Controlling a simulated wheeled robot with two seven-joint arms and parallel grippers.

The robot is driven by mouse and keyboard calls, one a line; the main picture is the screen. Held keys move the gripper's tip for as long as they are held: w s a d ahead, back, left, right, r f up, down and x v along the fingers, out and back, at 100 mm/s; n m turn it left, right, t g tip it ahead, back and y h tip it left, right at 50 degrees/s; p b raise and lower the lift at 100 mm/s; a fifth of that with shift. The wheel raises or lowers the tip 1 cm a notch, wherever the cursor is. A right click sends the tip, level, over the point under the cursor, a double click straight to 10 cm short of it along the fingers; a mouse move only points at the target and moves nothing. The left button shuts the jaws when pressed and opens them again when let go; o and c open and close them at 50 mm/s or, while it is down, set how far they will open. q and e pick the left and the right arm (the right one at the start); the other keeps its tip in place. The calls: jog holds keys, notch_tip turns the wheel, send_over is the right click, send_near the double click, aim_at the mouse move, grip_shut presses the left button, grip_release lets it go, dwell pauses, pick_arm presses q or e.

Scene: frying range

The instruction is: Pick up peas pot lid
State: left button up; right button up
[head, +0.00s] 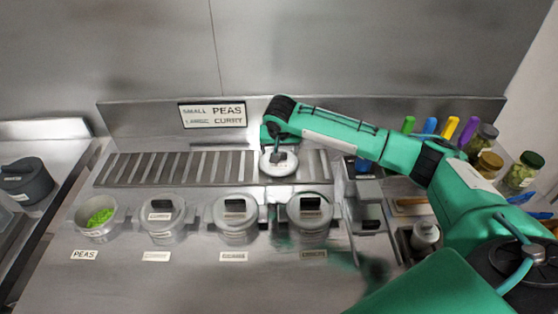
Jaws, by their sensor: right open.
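The peas pot (97,217) stands uncovered at the left end of the pot row, with green peas inside and a PEAS label (84,255) in front. A round pale lid (275,168) with a dark handle lies at the right part of the slatted strip behind the pots; it looks like the peas pot lid. My right gripper (279,155) points down over this lid, close to its handle. The gripper is open; whether its fingers touch the handle is too small to tell. My left gripper is not in view.
Three lidded pots (163,220) continue the row to the right, each labelled. A sign reading SMALL PEAS, LARGE CURRY (212,115) stands on the back ledge. A dark pot (25,182) is at far left. The front counter is mostly clear.

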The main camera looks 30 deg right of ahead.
jog(key=shift+w+d+f, duration=0.1)
jog(key=shift+w+f, duration=0.2)
jog(key=p+x, duration=0.1)
jog(key=x, duration=0.1)
jog(key=p+x, duration=0.1)
jog(key=x, duration=0.1)
jog(key=shift+w+d, duration=0.1)
jog(key=shift+w, duration=0.25)
jog(key=shift+f, duration=0.2)
jog(key=c, duration=1.1)
